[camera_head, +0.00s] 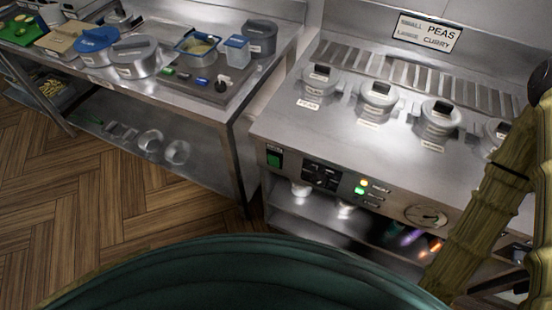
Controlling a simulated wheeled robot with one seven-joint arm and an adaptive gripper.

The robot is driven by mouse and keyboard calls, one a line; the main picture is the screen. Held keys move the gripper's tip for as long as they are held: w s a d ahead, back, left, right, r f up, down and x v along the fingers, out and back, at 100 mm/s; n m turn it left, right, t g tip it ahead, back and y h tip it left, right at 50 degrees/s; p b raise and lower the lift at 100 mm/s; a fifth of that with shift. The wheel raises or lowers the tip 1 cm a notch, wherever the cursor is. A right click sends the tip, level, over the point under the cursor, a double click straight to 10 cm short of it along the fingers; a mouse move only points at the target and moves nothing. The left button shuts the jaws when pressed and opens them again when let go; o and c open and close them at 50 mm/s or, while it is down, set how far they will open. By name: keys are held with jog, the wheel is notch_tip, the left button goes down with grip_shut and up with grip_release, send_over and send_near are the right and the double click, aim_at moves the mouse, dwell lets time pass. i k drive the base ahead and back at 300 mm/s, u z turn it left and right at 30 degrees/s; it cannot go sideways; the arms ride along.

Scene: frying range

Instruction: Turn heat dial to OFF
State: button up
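A round pale metal dial (427,216) sits at the right of the range's front control panel (330,178). It looks like the heat dial, but its markings and setting are too small to read. A yellow-brown jointed arm, which appears to be mine, comes down the right side of the picture, just right of the dial. My gripper cannot be made out in this view. An amber light (363,183) and a green light (359,191) glow left of the dial.
A green switch (273,159) and a black control block (325,175) share the panel. Several lidded pots (377,102) stand on the range top. A steel table (200,107) with containers stands left. Wooden floor (130,200) is open in front of that table.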

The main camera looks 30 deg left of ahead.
aim_at(319, 179)
jog(key=z, duration=0.55)
jog(key=k, duration=0.95)
jog(key=u, duration=0.6)
